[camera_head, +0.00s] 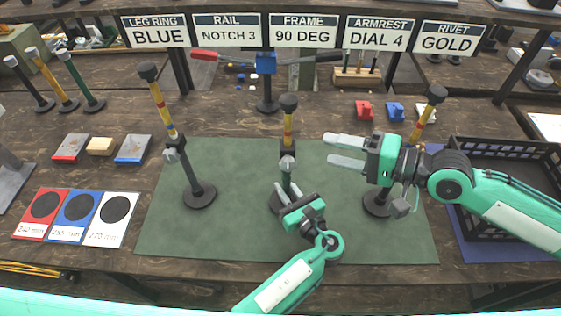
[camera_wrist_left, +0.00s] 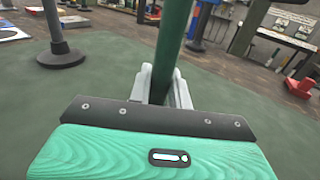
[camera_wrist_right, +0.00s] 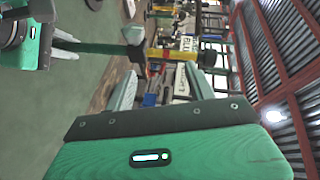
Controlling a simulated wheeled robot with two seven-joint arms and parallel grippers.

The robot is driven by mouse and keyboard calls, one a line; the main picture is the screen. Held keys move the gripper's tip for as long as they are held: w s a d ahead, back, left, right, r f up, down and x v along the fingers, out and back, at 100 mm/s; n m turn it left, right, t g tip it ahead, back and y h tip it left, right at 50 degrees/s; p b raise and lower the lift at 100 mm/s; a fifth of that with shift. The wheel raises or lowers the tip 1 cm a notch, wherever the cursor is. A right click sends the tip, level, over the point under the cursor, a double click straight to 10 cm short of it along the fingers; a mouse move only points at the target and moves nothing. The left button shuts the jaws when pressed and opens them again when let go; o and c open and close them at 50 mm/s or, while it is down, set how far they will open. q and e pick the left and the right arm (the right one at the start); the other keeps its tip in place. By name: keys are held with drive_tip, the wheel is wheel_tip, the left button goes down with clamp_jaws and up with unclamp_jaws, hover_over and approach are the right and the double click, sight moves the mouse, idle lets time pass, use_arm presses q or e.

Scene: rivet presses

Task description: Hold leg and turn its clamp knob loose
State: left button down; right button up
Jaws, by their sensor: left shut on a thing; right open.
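The middle leg (camera_head: 287,130) stands upright on the green mat (camera_head: 235,225), with a black foot, green lower tube, dark clamp and yellow upper tube with a black cap. Its grey clamp knob (camera_head: 287,163) faces me. My left gripper (camera_head: 284,196) is shut on the green lower tube (camera_wrist_left: 175,45), below the clamp. My right gripper (camera_head: 345,150) is open and empty, to the right of the middle leg at about clamp height, fingers pointing left. In the right wrist view the leg lies sideways, its clamp (camera_wrist_right: 133,45) beyond the open fingers.
A left leg (camera_head: 188,165) stands on the mat; a right leg (camera_head: 430,110) stands partly behind my right arm. A black crate (camera_head: 500,150) is at the right. Colour cards (camera_head: 80,215) lie at the left. Signs (camera_head: 303,30) hang behind. The front mat is clear beside my left arm.

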sight(280, 164)
drive_tip(key=shift+m+g+h, duration=0.3)
drive_tip(key=shift+g, duration=0.1)
drive_tip(key=a+f, duration=0.2)
drive_tip(key=a, duration=0.1)
drive_tip(key=w+a+f, duration=0.1)
drive_tip(key=a+f, duration=0.1)
drive_tip(key=a, duration=0.2)
drive_tip(key=w+a+f, duration=0.1)
drive_tip(key=a+f, duration=0.1)
drive_tip(key=a, duration=0.2)
drive_tip(key=shift+a+f, duration=0.2)
drive_tip(key=shift+f, duration=0.15)
drive_tip(key=shift+s, duration=0.1)
drive_tip(key=c, duration=1)
